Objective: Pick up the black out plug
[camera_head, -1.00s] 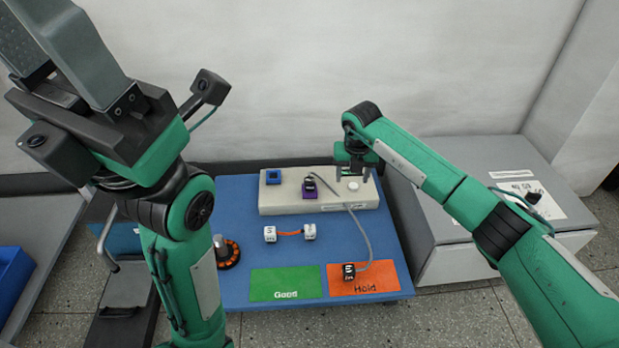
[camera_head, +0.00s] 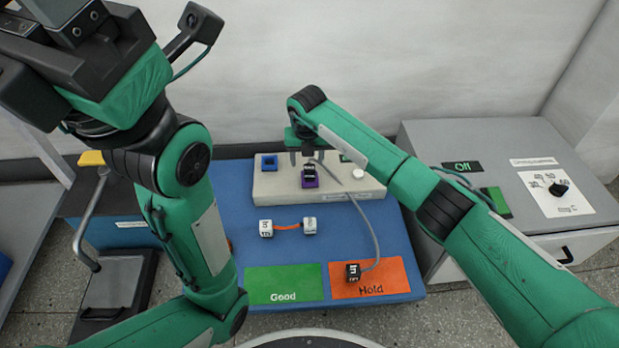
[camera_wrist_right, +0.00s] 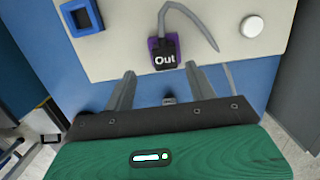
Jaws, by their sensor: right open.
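The black out plug (camera_head: 309,171) sits in the purple socket (camera_head: 310,183) on the beige box. In the right wrist view the plug (camera_wrist_right: 165,58) reads "Out", with its grey cable running up and to the right. My right gripper (camera_head: 308,156) is open, with its fingers above the box near the plug. In the right wrist view, the gripper (camera_wrist_right: 160,80) has its two fingers spread with nothing between them, and the plug lies just beyond the fingertips. My left arm shows at the left, but its gripper is outside the picture.
The beige box (camera_head: 275,188) also has a blue socket (camera_head: 269,163) and a white round button (camera_wrist_right: 251,27). White plugs joined by an orange cable (camera_head: 287,227) lie on the blue mat.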

